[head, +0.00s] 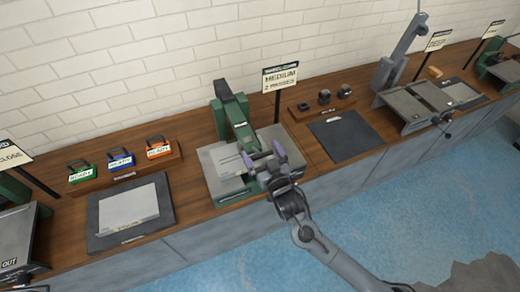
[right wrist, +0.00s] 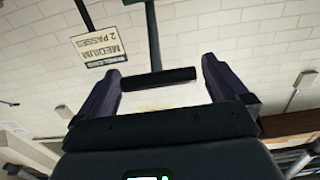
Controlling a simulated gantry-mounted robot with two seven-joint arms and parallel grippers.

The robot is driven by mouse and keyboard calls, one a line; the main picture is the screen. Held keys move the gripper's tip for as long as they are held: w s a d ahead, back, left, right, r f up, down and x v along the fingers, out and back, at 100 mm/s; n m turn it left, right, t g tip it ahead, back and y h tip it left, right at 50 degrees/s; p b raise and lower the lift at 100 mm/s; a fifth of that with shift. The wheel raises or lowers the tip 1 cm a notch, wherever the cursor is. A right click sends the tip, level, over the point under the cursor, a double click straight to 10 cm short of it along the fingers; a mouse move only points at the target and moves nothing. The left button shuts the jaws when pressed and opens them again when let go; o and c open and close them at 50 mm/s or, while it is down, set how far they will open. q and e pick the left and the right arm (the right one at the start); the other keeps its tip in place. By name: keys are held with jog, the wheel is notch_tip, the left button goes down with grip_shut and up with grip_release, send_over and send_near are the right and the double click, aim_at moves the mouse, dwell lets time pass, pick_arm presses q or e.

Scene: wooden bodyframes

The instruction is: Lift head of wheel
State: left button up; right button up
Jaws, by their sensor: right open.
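The green wheel machine (head: 232,112) stands on the wooden bench near the middle of the head view. Its green arm slopes down toward the front, over a pale grey plate (head: 218,158). My right gripper (head: 262,155) is at the front end of this arm, with its purple fingers spread. In the right wrist view, my right gripper (right wrist: 160,82) is open. A black bar (right wrist: 152,79) on a dark stem lies across the gap between its fingers, and I cannot tell if they touch it. The gripper hides part of the machine's front.
A sign reading medium, 2 passes (head: 280,77) stands right of the machine. Green, blue and orange labelled blocks (head: 121,160) sit at left. A dark mat (head: 345,135) and another grey machine (head: 420,105) are at right. The floor in front is clear.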

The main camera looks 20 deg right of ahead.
jog(key=shift+w, duration=0.75)
jog(key=c, duration=1.4)
jog(key=shift+r, duration=0.15)
